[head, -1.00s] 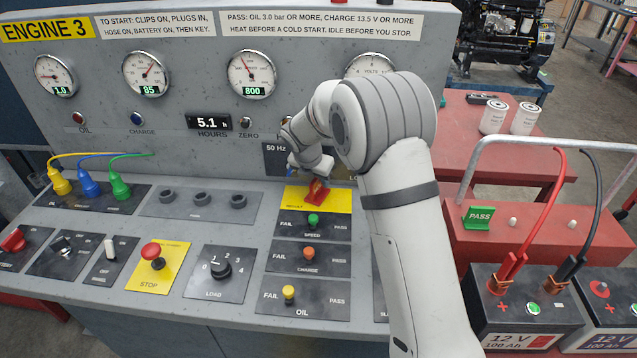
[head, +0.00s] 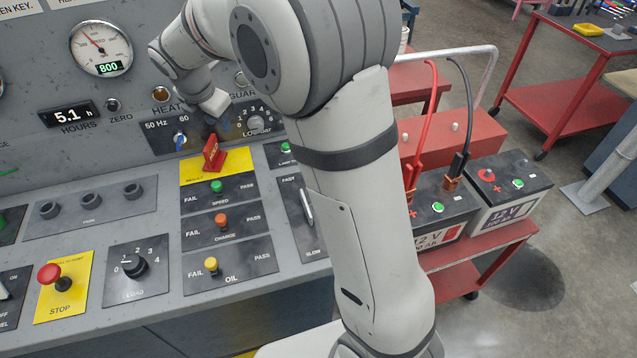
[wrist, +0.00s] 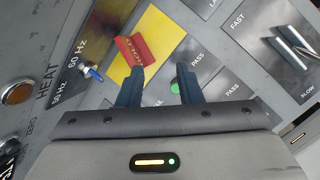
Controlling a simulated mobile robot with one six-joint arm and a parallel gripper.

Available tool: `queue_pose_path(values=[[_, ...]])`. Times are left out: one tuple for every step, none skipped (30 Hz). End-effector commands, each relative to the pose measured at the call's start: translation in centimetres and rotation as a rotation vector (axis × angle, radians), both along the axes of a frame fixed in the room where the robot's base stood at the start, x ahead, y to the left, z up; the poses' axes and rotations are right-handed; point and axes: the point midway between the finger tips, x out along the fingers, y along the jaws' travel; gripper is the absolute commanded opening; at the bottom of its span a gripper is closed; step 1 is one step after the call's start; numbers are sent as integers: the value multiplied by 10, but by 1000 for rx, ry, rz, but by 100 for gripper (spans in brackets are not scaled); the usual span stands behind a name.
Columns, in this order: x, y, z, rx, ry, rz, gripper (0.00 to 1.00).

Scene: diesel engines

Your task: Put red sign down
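The red sign (head: 211,153) stands upright on the yellow plate (head: 240,160) above the SPEED row of the console. In the wrist view, the red sign (wrist: 132,48) is just beyond the tip of the left finger, on the yellow plate (wrist: 160,30). My gripper (wrist: 160,84) is open, with nothing between its fingers. In the head view only the white wrist end shows above and behind the sign, and the fingers cannot be made out. Whether the left finger touches the sign is unclear.
A blue-handled switch (head: 180,140) and a dial (head: 255,123) are close behind the sign. Green (head: 216,186), orange (head: 221,219) and yellow (head: 211,264) knobs stand in front of it. Batteries (head: 440,210) with cables sit on a red cart at right.

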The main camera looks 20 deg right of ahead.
Motion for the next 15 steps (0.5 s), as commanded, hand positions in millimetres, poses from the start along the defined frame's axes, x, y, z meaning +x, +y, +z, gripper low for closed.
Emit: queue_pose_path(values=[[-19,-22,14,57,-18,-147,32],[-31,-34,19,94,-25,-245,32],[-48,-48,26,143,-37,-376,32],[-61,-58,30,180,-44,-475,32],[-74,-68,33,215,-50,-572,32],[-92,-80,37,263,-60,-704,32],[-105,-89,39,297,-67,-802,32],[-119,-97,40,332,-73,-902,32],[-138,-107,42,378,-83,-1033,32],[-152,-114,42,412,-89,-1133,32],[-166,-121,42,445,-96,-1231,32],[-184,-128,41,489,-104,-1360,32],[-197,-133,40,520,-108,-1454,32],[-210,-137,38,550,-114,-1545,32],[-226,-142,35,586,-119,-1659,32]])
